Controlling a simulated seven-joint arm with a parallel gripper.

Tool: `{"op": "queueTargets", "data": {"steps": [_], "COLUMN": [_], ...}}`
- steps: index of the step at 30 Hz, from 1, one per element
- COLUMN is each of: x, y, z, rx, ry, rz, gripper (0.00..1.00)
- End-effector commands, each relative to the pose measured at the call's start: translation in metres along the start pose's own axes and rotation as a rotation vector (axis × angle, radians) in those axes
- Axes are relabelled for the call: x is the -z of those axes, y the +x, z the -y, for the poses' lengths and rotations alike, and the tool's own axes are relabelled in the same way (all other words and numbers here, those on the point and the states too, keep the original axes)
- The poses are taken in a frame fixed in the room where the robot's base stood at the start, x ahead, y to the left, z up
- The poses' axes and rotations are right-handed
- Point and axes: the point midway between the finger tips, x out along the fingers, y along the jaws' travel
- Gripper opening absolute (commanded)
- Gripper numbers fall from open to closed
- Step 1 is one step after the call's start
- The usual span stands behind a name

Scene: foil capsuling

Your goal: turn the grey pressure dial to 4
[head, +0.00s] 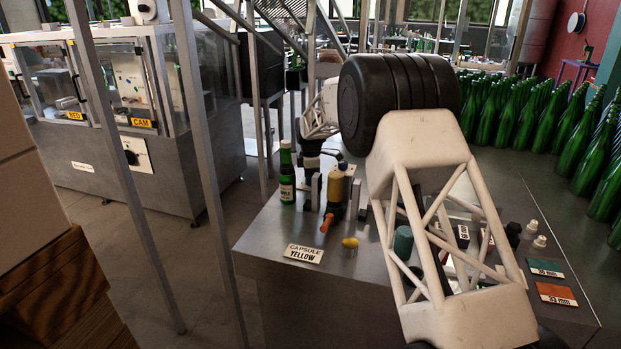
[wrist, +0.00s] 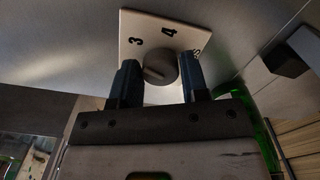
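The grey pressure dial (wrist: 160,68) sits on a white plate (wrist: 145,22) in the wrist view. The numbers 3 and 4 show on the plate, and another number is partly hidden at its right edge. A lighter raised bar on the dial slants toward the picture's lower left; I cannot tell which end is the pointer. My gripper (wrist: 159,62) has its two dark fingers apart, one on each side of the dial in the picture. I cannot tell whether they touch it. In the head view I cannot make out this dial or the fingers.
My arm covers much of the bench (head: 262,243) in the head view. Many green bottles (head: 525,115) stand at the back right. A dark block (wrist: 288,58) sticks out right of the plate.

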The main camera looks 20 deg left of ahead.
Motion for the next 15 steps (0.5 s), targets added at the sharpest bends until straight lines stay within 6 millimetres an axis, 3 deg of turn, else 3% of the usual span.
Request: {"op": "queueTargets", "data": {"steps": [1, 4, 15], "x": [-0.0002, -0.0001, 0.0001], "y": [-0.0003, -0.0002, -0.0027], "z": [-0.0001, -0.0001, -0.0001], "rx": [0.000, 0.000, -0.001], "ry": [0.000, 0.000, -0.001], "rz": [0.000, 0.000, 0.000], "gripper": [0.49, 0.63, 0.63]}}
